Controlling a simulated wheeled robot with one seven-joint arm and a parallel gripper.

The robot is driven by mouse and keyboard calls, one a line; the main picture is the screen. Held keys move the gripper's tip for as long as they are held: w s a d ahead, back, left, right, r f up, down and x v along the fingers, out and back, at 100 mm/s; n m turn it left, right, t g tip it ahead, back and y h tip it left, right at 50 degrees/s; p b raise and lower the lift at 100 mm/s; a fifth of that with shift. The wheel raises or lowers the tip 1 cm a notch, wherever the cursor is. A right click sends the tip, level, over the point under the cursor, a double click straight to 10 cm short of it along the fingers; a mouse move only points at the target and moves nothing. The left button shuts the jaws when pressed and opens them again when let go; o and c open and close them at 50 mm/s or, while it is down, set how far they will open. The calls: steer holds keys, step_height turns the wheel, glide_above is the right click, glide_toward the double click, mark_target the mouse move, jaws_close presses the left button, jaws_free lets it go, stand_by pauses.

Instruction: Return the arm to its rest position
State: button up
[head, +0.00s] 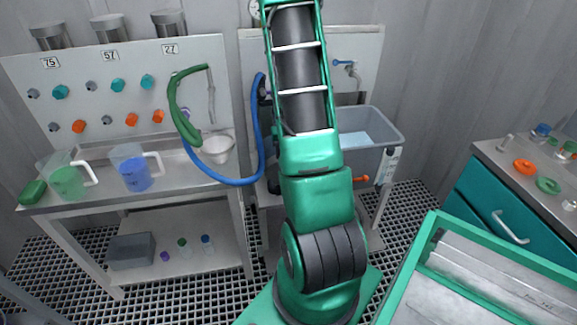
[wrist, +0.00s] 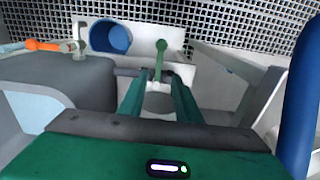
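My arm rises through the middle of the head view, and its upper part runs up out of the top edge. My gripper is not seen in the head view. In the wrist view, the two green fingers of my gripper (wrist: 160,82) reach forward with a gap between them, and I see nothing clasped there. Just past the fingertips is a green lever (wrist: 160,58) on a pale fitting. I cannot tell whether the fingertips touch that fitting.
A grey basin (head: 368,138) stands behind my arm, with a blue hose (head: 260,145) at its left. A bench (head: 205,182) with pitchers is at the left. A teal drawer cabinet (head: 485,205) and a green-rimmed tray (head: 405,270) are at the right. The wrist view shows a blue cylinder (wrist: 112,38).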

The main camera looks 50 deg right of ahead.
stand_by(0.4)
steer(key=s+a+r, duration=0.1)
steer(key=a+r, duration=0.5)
steer(key=r, duration=0.3)
steer(key=s+a+r+n, duration=0.1)
steer(key=s+a+r, duration=1.2)
steer(key=s+a, duration=0.2)
steer(key=shift+s+a+r+n, duration=0.3)
steer(key=shift+a+r+n, duration=0.1)
steer(key=shift+a, duration=0.85)
